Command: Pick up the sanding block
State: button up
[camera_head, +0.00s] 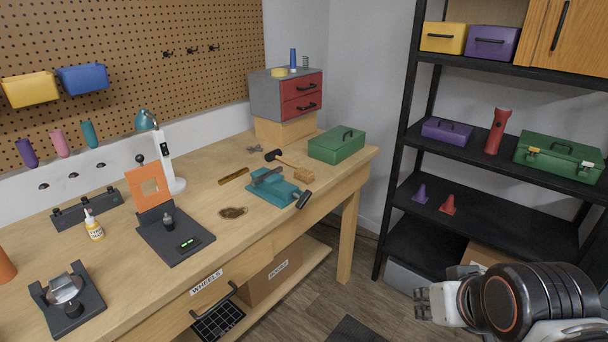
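I cannot pick out the sanding block for certain. A small tan block (304,175) lies on the workbench (330,192) near its right front edge. It sits at the end of a dark-headed mallet's handle (286,162), and I cannot tell whether the two are separate. A flat brown piece (233,212) lies left of the teal vise (268,190); its kind is unclear. My gripper (420,302) is at the lower right, in front of the shelves and well away from the bench. I cannot tell how its fingers stand.
The vise's dark handle (303,199) juts over the bench edge. A green toolbox (337,145) and a grey drawer cabinet (270,98) stand behind. A lamp (165,160) and a black stand with an orange panel (175,238) are further left. Black shelves (400,165) stand right; floor shows between.

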aim_at(307, 177)
jog(key=i+j, duration=1.3)
jog(key=i, duration=0.2)
jog(key=l+z, duration=0.05)
